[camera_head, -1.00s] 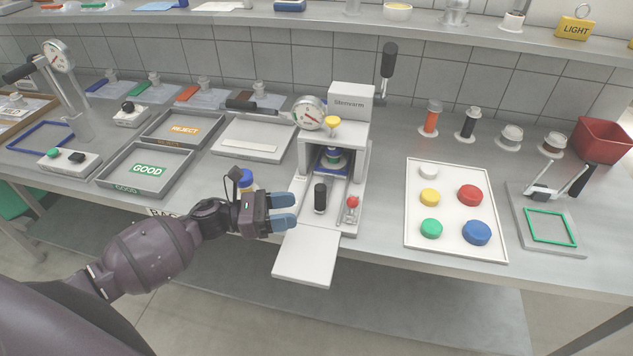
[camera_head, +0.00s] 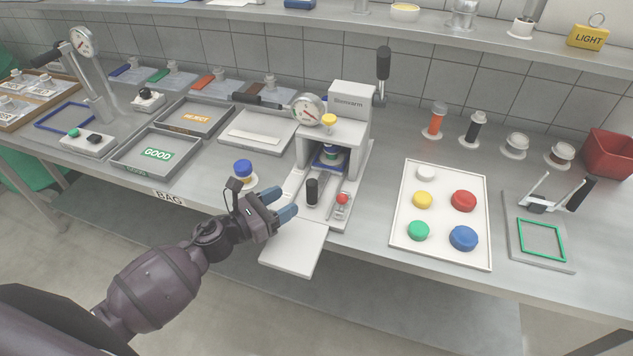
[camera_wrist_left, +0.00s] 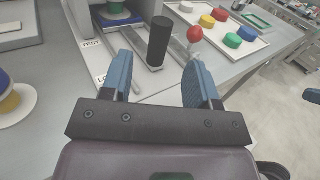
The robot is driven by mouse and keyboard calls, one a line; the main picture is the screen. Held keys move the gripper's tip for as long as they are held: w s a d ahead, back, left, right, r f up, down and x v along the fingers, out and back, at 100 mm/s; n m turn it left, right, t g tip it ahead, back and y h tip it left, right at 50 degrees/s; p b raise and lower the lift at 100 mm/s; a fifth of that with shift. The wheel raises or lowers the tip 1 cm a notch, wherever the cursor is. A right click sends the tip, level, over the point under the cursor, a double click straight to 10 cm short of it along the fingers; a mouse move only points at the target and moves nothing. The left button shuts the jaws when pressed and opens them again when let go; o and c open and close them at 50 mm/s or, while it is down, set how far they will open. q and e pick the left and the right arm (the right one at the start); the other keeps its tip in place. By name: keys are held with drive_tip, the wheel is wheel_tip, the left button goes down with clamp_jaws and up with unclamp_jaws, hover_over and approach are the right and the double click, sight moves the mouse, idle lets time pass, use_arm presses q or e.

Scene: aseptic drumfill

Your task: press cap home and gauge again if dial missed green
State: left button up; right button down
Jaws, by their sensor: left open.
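The press machine (camera_head: 349,112) stands at the middle of the bench with a round dial gauge (camera_head: 307,110) on its upper left. A black upright handle (camera_head: 312,191) and a red-knobbed lever (camera_head: 342,199) stand in front of the bay. My left gripper (camera_head: 283,206) is open and empty, just left of the black handle. In the left wrist view the black handle (camera_wrist_left: 159,42) stands beyond and between the open blue fingers, not clasped. The dial's needle is too small to read against green.
A blue-capped piece (camera_head: 243,170) stands on the bench left of the press. GOOD (camera_head: 137,172) and REJECT (camera_head: 214,130) trays lie further left. A white tray with coloured caps (camera_head: 441,246) lies right. A flat plate (camera_head: 292,249) projects from the press front.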

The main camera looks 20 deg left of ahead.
sight(307, 189)
use_arm(q)
drive_tip(key=p+x, duration=0.1)
drive_tip(key=x, duration=0.8)
drive_tip(key=shift+w+d, duration=0.4)
drive_tip(key=shift+w, duration=0.1)
use_arm(e)
drive_tip(key=shift+w+r, duration=0.2)
drive_tip(key=shift+r, duration=0.3)
drive_tip(key=shift+w+r, duration=0.2)
drive_tip(key=shift+r, duration=0.3)
drive_tip(key=shift+s+d+f, duration=0.1)
drive_tip(key=shift+f, duration=0.05)
use_arm(q)
drive_tip(key=c, duration=0.9)
clamp_jaws()
drive_tip(key=shift+w, duration=0.1)
use_arm(e)
drive_tip(key=shift+s+f, duration=0.15)
drive_tip(key=shift+s, duration=0.15)
